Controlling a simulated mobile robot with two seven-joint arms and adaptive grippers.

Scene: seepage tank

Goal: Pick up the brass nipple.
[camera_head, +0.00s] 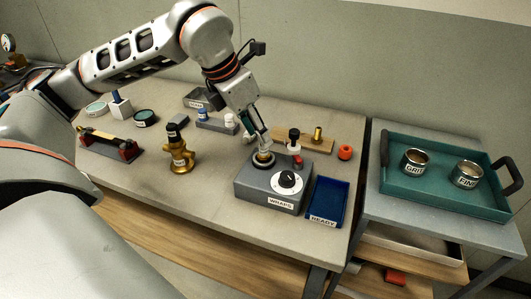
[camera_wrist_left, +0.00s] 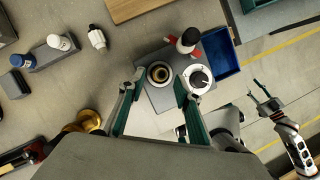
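A brass nipple (camera_head: 263,156) appears to stand in the dark round socket on top of the grey WRAPS box (camera_head: 262,185). My left gripper (camera_head: 264,146) is just above the socket, pointing down. In the wrist view the left gripper (camera_wrist_left: 157,90) has its fingers spread, with nothing between them. Contact with the nipple cannot be told. My right gripper (camera_wrist_left: 268,95) shows at the right of the wrist view, fingers apart and empty, away from the box.
A white dial (camera_head: 288,180) is on the box. A blue READY tray (camera_head: 328,199) lies to its right. A black-topped bottle (camera_head: 294,139) and red piece stand close behind. A brass fitting (camera_head: 318,134) stands on a wooden board. A brass valve (camera_head: 180,152) stands left. A teal tray (camera_head: 440,192) holds two cups.

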